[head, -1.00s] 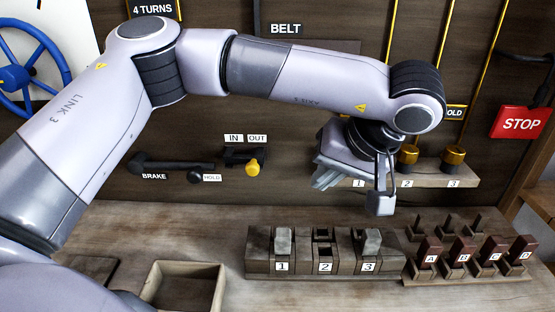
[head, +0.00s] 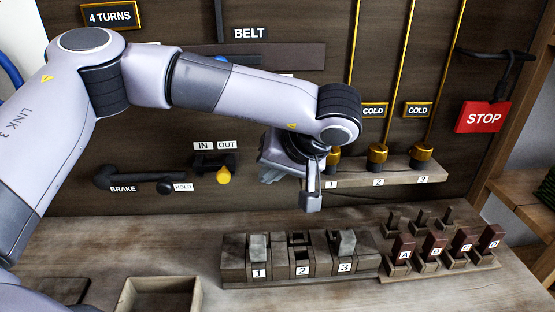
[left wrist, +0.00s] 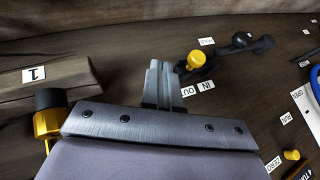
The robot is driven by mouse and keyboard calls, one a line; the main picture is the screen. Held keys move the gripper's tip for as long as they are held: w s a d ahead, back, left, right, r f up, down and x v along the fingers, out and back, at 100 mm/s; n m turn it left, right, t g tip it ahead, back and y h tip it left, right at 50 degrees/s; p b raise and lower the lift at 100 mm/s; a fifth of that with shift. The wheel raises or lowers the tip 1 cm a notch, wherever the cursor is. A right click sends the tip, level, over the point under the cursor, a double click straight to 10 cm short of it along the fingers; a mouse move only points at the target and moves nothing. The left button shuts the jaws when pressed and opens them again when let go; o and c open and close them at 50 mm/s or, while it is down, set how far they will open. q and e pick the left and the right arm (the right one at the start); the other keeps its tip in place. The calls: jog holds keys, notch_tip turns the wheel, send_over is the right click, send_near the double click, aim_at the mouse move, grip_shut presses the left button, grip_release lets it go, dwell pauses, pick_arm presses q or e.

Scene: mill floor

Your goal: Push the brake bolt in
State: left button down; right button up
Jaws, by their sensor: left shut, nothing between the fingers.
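The brake bolt (head: 223,175) is a yellow knob on a black housing on the dark back panel, below the IN and OUT labels (head: 215,145). The knob sits on the OUT side. My left gripper (head: 266,178) is shut and empty, a short way right of the knob, its fingers pointing left towards it. In the left wrist view the shut fingers (left wrist: 160,70) point up the picture, and the yellow knob (left wrist: 195,59) shows just right of their tips, with a gap apparent. My right gripper is not in view.
The black brake lever (head: 130,178) and its HOLD label are left of the bolt. Several gold-capped posts stand on a numbered ledge (head: 400,175) behind my gripper. Numbered blocks (head: 290,265), lettered blocks (head: 440,262) and an open box (head: 160,285) are on the bench below.

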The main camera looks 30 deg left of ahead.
pick_arm(q)
jog(key=a+f+p, duration=0.1)
jog(key=a+f, duration=0.1)
jog(key=a, duration=0.4)
jog(key=shift+s+f, duration=0.15)
jog(key=shift+s, duration=0.15)
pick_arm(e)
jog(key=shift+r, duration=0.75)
